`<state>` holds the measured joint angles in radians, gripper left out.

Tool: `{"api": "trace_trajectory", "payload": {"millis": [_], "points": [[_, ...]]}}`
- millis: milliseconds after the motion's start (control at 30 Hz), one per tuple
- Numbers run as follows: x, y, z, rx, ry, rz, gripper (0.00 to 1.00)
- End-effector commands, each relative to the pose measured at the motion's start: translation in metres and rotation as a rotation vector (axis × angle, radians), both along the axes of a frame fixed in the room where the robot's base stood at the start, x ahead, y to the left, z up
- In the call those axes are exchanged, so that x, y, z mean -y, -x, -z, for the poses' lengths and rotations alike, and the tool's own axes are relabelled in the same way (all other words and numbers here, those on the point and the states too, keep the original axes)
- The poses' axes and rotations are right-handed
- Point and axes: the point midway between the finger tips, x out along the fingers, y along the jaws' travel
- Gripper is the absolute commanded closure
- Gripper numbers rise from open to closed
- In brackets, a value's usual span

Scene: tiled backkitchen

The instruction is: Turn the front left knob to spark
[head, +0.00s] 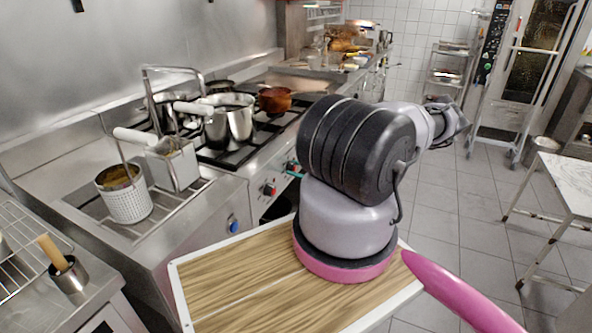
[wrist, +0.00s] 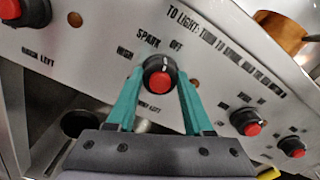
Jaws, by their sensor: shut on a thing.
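The front left knob (wrist: 159,80) is black with a red cap, in the middle of the wrist view. The words SPARK and OFF are printed above it, HIGH to its left, and a partly hidden label ending in LEFT below. A short white mark at the knob's top edge points up between SPARK and OFF. My gripper (wrist: 161,72) has its two teal fingers on either side of the knob and is shut on it. In the head view the gripper tip (head: 294,171) is at the stove's front panel, mostly hidden behind my arm.
The back left knob (wrist: 27,10) is at upper left in the wrist view; two more knobs (wrist: 247,121) (wrist: 291,147) are at lower right. Pots (head: 229,119) stand on the burners. A fryer with baskets (head: 127,199) is at left.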

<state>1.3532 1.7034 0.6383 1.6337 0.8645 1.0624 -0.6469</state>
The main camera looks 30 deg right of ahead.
Motion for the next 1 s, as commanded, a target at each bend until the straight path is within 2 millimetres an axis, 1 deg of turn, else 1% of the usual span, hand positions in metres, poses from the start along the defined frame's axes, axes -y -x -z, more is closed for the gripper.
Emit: {"api": "trace_trajectory", "payload": {"millis": [300,500,733,1000], "points": [[0.0007,0.0004,0.0001,0.137,0.205,0.000,1.00],[0.0007,0.0006,0.0005,0.201,0.301,0.001,1.00],[0.0007,0.0007,0.0006,0.243,0.364,0.001,1.00],[0.0008,0.0008,0.0007,0.255,0.383,0.000,1.00]]}}
